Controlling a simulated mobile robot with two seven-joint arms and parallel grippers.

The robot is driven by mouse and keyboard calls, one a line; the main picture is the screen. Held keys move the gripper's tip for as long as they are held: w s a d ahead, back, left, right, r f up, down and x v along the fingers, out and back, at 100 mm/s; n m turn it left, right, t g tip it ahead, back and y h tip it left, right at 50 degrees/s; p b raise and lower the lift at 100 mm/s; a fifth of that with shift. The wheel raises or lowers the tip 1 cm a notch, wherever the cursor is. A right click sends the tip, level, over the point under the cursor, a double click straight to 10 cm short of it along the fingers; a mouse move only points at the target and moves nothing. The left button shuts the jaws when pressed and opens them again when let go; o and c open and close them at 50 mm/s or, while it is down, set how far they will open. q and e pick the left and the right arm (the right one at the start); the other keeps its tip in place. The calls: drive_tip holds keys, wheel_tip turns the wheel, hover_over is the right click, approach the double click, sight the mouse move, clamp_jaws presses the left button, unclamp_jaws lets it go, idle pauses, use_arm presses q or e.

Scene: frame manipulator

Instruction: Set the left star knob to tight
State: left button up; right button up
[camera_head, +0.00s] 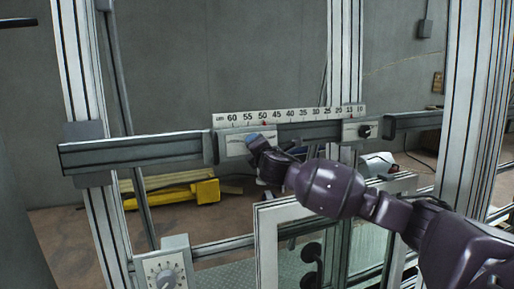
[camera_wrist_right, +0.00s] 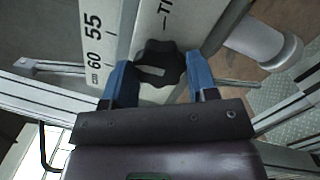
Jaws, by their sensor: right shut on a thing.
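A partly cut-off label starting "TI" is printed beside the knob. My right gripper (camera_wrist_right: 160,78) has its blue fingers on both sides of the knob, shut on it. In the head view my right gripper (camera_head: 257,143) hides the knob. My left gripper is not in view.
A cm scale (camera_head: 290,115) runs along the rail above the plate. Another dark knob (camera_head: 365,131) sits on a second white plate to the right. A dial box (camera_head: 165,275) stands low left, and a framed glass panel (camera_head: 267,240) stands below my right arm.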

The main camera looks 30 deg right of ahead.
drive_tip(key=m+g+p, duration=0.1)
drive_tip(key=m, duration=0.7)
drive_tip(key=m+g+p, duration=0.1)
drive_tip(key=m, duration=0.7)
drive_tip(key=shift+a+r+m, duration=0.1)
drive_tip(key=shift+m, duration=0.5)
drive_tip(key=o, duration=0.9)
drive_tip(key=b+v, duration=0.1)
drive_tip(key=v, duration=0.9)
drive_tip(key=shift+s+a+r, duration=0.1)
drive_tip(key=shift+s+a, duration=0.15)
drive_tip(key=shift+s, duration=0.1)
